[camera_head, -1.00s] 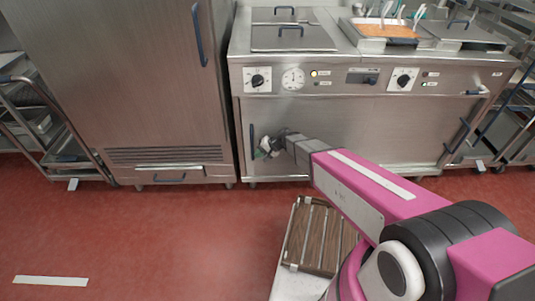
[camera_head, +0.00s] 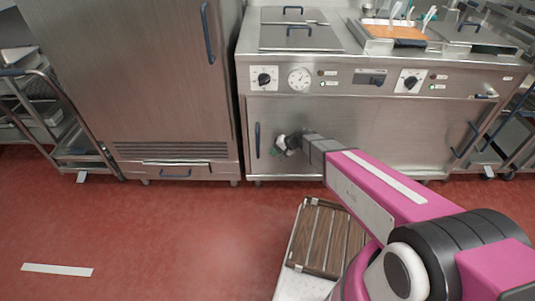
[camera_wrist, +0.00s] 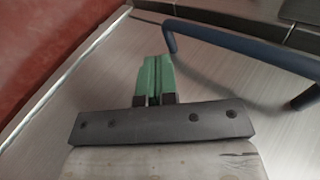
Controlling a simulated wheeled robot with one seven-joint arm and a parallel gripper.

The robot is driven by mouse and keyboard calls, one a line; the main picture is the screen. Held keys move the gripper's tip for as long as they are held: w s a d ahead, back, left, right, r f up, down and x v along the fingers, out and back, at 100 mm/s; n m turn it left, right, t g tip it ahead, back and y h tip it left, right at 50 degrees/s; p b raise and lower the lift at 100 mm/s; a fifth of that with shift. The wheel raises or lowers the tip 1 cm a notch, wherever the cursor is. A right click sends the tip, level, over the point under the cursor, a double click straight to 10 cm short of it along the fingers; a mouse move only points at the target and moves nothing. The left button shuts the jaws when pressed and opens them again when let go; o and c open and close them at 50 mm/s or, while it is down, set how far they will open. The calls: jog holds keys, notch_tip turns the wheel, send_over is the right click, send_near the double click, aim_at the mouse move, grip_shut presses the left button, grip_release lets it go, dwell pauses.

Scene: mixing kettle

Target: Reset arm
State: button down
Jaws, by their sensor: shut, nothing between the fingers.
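My gripper (camera_head: 275,149) is at the end of my pink arm, in front of the lower left part of the steel mixing kettle unit (camera_head: 350,135). In the wrist view its green fingers (camera_wrist: 154,78) are shut together with nothing between them. A dark blue door handle (camera_wrist: 240,45) runs to the right of the fingers in the wrist view and is apart from them. The handle also shows upright at the left of the kettle's front (camera_head: 257,140), just left of my gripper.
A tall steel cabinet (camera_head: 130,80) stands left of the kettle. Wheeled racks stand at the far left (camera_head: 70,140) and far right (camera_head: 515,140). A wooden slatted board (camera_head: 325,240) lies below my arm.

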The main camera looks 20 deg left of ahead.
jog(key=s+d+r+h, duration=0.2)
jog(key=d+r, duration=0.3)
jog(key=d, duration=0.9)
jog(key=s+d+r+m+h, duration=0.1)
jog(key=d+r+h, duration=0.3)
jog(key=d, duration=1.1)
jog(key=s+d+r+t+h, duration=0.1)
jog(key=s+d+r+h, duration=0.2)
jog(key=d, duration=1.2)
notch_tip(320, 180, up, 3)
jog(key=shift+d+f, duration=0.15)
